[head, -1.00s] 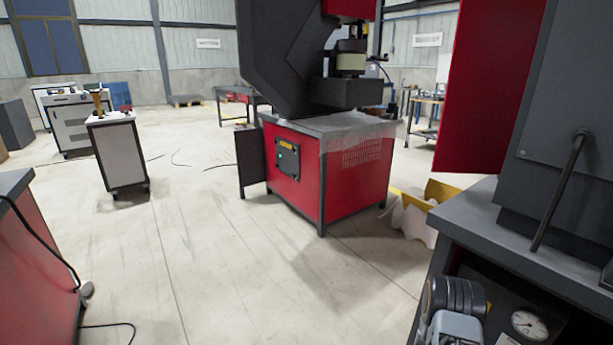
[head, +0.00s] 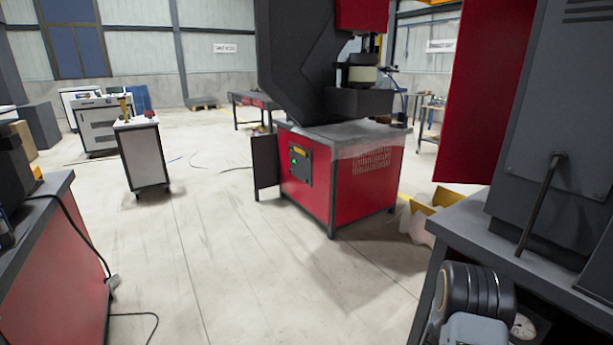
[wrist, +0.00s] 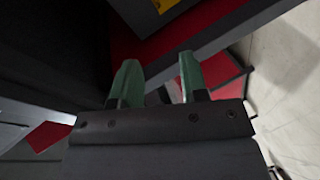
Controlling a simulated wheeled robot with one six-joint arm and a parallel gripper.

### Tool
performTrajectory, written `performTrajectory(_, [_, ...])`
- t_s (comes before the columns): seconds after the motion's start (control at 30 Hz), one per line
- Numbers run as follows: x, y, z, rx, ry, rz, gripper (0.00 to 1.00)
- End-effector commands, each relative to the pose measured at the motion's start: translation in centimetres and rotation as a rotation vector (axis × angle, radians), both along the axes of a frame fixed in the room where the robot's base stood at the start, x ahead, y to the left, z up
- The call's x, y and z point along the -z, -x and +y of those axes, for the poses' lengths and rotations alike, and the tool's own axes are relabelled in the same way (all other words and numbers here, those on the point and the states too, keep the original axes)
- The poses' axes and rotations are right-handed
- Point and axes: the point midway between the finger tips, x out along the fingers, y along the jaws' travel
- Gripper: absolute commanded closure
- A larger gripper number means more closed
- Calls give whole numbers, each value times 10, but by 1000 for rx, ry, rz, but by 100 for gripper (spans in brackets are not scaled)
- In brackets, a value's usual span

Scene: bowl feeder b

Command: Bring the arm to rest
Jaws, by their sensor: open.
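My gripper (wrist: 160,82) shows in the wrist view with its two green-tipped fingers apart and nothing between them. Beyond the fingers are a dark grey edge and red panels of a machine, with pale floor at the right. In the head view only part of my arm (head: 476,292) shows at the lower right, in front of the grey-topped machine bench; the gripper itself is not seen there.
A red and black press machine (head: 340,185) stands in the middle. A dark grey machine (head: 560,150) is close on the right. A red bench (head: 62,265) is at the left. A white cart (head: 143,157) stands farther back. The floor (head: 230,250) between is clear.

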Motion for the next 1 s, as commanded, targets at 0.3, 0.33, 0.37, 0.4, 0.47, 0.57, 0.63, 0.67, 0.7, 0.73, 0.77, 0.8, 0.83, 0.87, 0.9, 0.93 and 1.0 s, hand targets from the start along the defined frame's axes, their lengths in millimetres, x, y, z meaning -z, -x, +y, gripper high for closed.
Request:
performTrajectory(0.3, [-175, -42, 84, -161, -504, -64, 60])
performTrajectory(0.33, [-196, -41, 96, -176, -564, -54, 60])
performTrajectory(0.37, [-216, -39, 109, -188, -625, -41, 60])
performTrajectory(0.4, [-242, -35, 126, -200, -699, -22, 60])
performTrajectory(0.47, [-281, -23, 150, -208, -803, 19, 60])
performTrajectory(0.57, [-340, 6, 185, -194, -942, 103, 60])
performTrajectory(0.63, [-376, 31, 206, -171, -1023, 168, 60])
performTrajectory(0.67, [-391, 42, 213, -155, -1050, 192, 60])
performTrajectory(0.7, [-408, 57, 220, -131, -1079, 226, 60])
performTrajectory(0.73, [-420, 69, 225, -110, -1098, 250, 60])
performTrajectory(0.77, [-431, 80, 229, -91, -1113, 272, 60])
performTrajectory(0.8, [-444, 94, 233, -61, -1129, 298, 60])
performTrajectory(0.83, [-452, 104, 236, -41, -1139, 316, 60])
performTrajectory(0.87, [-460, 114, 238, -21, -1148, 333, 60])
performTrajectory(0.9, [-469, 125, 240, 6, -1155, 351, 60])
performTrajectory(0.93, [-474, 133, 241, 24, -1159, 363, 60])
performTrajectory(1.0, [-485, 148, 243, 61, -1166, 385, 60])
